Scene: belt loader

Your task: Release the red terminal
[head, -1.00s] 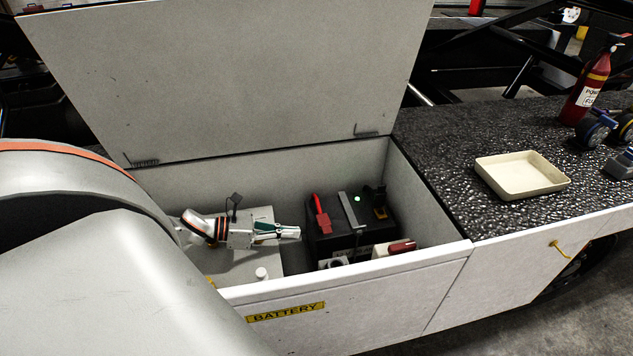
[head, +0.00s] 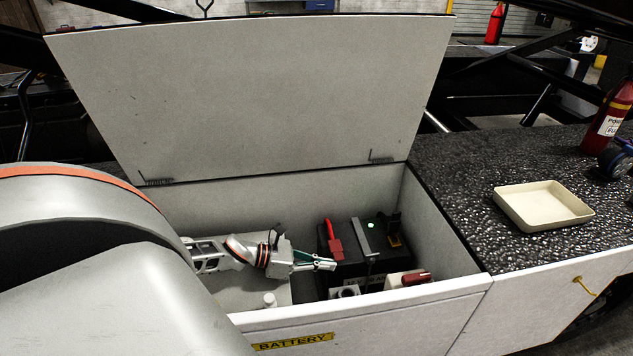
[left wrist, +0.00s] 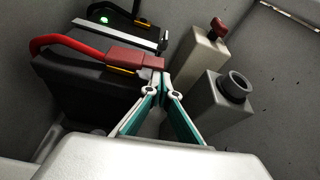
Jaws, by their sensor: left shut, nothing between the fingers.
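The red terminal (head: 334,241) is on the near left part of the black battery (head: 350,266) inside the open bay. In the left wrist view the red terminal (left wrist: 135,58) has a red cable curving left, with yellow along its lower edge. My left gripper (head: 334,264) is shut and empty, its tips just in front of and below the terminal's near end. In the left wrist view the fingertips (left wrist: 162,77) come together close by the terminal's end; I cannot tell whether they touch it. My right gripper is not in view.
A grey block with a dark round socket (left wrist: 234,86) and a block with a red handle (left wrist: 216,30) stand beside the battery. The bay's front wall (head: 370,305) is near, its lid (head: 245,95) raised. A cream tray (head: 543,205) sits on the deck.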

